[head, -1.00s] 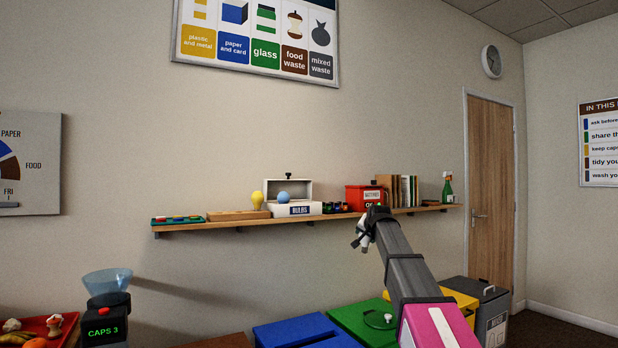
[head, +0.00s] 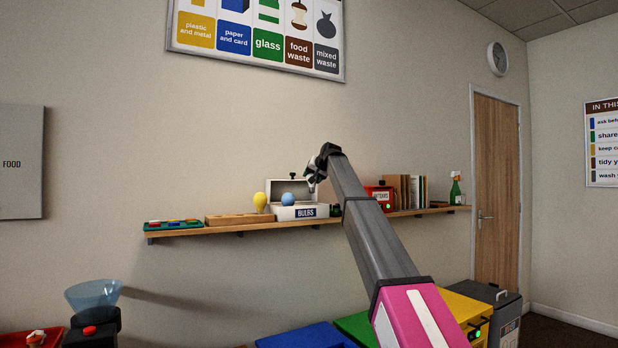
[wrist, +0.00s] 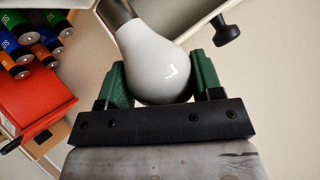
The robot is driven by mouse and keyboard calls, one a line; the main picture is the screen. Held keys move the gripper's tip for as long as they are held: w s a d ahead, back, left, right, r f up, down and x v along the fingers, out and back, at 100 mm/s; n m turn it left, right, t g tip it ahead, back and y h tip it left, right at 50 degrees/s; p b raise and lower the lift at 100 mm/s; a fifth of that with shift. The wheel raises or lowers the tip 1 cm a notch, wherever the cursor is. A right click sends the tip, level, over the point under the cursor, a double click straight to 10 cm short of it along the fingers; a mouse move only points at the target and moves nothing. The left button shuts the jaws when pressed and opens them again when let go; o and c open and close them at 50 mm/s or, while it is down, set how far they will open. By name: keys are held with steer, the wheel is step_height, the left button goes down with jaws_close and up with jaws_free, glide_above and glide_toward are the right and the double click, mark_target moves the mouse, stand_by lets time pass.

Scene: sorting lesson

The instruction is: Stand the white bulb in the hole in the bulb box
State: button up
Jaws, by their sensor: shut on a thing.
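The white bulb (wrist: 155,62) is held between the green fingers of my gripper (wrist: 160,85) in the wrist view, its metal base pointing away toward the top left. In the head view my gripper (head: 316,172) is at the right end of the open bulb box (head: 284,213), in front of or above it; the bulb is small and pale there. The box has a raised lid and a blue ball-shaped bulb (head: 288,199) stands in it. The hole is not visible. In the wrist view a pale box edge with a black knob (wrist: 226,32) lies beyond the bulb.
A yellow bulb (head: 260,202) stands on a wooden block (head: 238,219) left of the box. The red battery box (head: 385,197) and books (head: 408,191) are to the right on the shelf (head: 190,231). Several batteries (wrist: 30,38) lie at the upper left in the wrist view.

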mark_target(312, 191)
steer(key=shift+w+a, duration=0.15)
steer(key=shift+a, duration=0.05)
steer(key=shift+f, duration=3.5)
steer(key=shift+d+f, duration=0.15)
steer(key=shift+f, duration=1.3)
stand_by(1.1)
steer(key=shift+f, duration=0.1)
stand_by(1.7)
